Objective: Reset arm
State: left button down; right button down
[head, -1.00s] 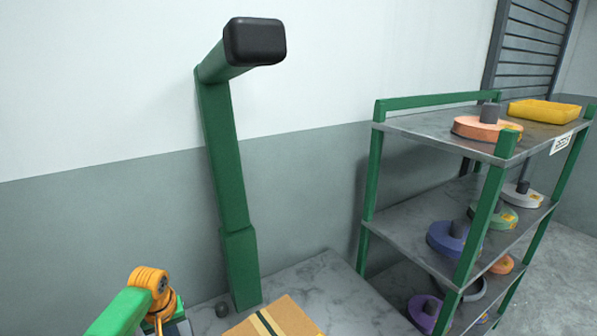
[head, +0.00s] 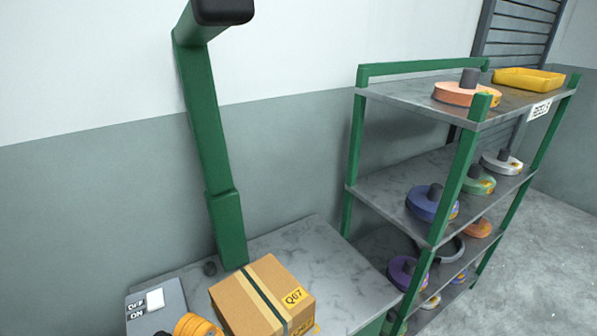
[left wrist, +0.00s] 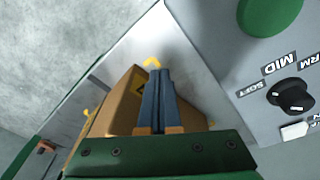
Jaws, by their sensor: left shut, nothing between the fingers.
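My left gripper (left wrist: 158,72) shows in the left wrist view with its two dark fingers together and nothing between them. Behind and beside the fingers is a brown cardboard box (left wrist: 120,100). In the head view the box (head: 258,295), with a dark stripe and a Q67 label, stands on the grey marble-look table (head: 320,255). My right gripper is in neither view.
A grey switch box (head: 150,300) marked OFF and ON sits left of the cardboard box. A green post (head: 210,150) rises behind. A shelf rack (head: 400,185) at right holds several webbing rolls and a yellow tray (head: 528,79). The wrist view shows a panel knob (left wrist: 292,97).

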pick_arm(q)
jog(key=s+a+r+m+t, duration=0.1)
jog(key=s+r, duration=0.1)
jog(key=s, duration=0.6)
jog(key=s+r+t, duration=0.1)
jog(key=s+r, duration=0.2)
jog(key=s, duration=0.4)
notch_tip(320, 180, down, 17)
jog(key=s+g, duration=0.1)
jog(key=s, duration=0.2)
jog(key=s+a+f+g, duration=0.1)
jog(key=s+a+f, duration=0.1)
jog(key=s+f, duration=0.7)
jog(key=shift+s+f+m+g+y, duration=0.3)
jog(key=shift+s+f+m+y, duration=0.1)
jog(key=shift+s, duration=0.8)
jog(key=shift+a, duration=0.1)
